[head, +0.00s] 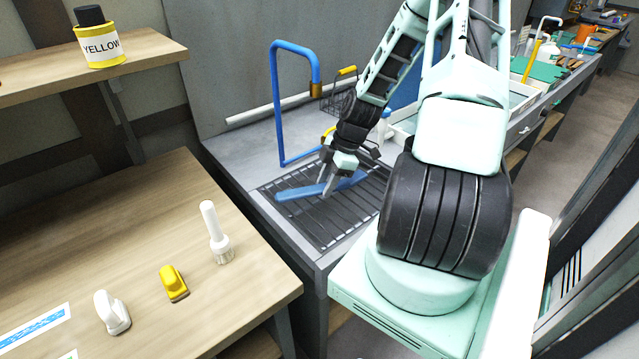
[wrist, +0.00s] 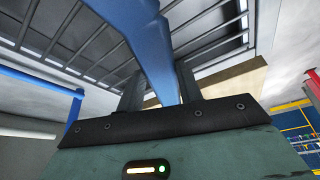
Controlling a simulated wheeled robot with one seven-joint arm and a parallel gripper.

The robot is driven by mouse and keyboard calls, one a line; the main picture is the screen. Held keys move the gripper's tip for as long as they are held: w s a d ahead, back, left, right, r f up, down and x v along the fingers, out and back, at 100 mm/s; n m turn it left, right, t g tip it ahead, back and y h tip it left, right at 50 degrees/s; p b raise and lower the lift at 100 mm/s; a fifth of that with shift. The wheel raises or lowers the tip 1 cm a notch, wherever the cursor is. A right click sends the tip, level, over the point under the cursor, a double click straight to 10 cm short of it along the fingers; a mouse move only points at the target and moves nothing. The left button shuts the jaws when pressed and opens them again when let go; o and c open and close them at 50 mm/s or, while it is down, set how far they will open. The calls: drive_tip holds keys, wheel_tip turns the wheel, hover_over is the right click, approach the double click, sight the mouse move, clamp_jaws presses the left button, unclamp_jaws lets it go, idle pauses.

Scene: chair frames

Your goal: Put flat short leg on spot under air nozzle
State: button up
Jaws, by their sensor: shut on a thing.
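The flat short leg (head: 300,192) is a blue, flat bar in the head view. It lies low over the dark slatted grate (head: 327,222), close to or touching it; I cannot tell which. My gripper (head: 330,187) is shut on the leg, with the fingers pointing down at its middle. In the wrist view the blue leg (wrist: 150,45) runs up between the two dark fingers (wrist: 160,90). The air nozzle (head: 315,90) is the brass tip at the end of a bent blue pipe, standing behind and above the grate.
A wooden table (head: 120,250) at left bears a white brush (head: 217,235), a yellow brush (head: 173,284) and a white brush-like tool (head: 112,314). A yellow paint can (head: 101,45) stands on a shelf. A wire basket (head: 340,100) is behind the grate.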

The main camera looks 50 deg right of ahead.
sight(320, 187)
drive_tip(key=w, duration=0.3)
drive_tip(key=shift+d, duration=0.35)
drive_tip(key=shift+f+p, duration=0.75)
drive_tip(key=shift+f, duration=1.05)
drive_tip(key=shift+s+f, duration=0.1)
drive_tip(key=o, duration=1.2)
drive_tip(key=shift+c, duration=0.2)
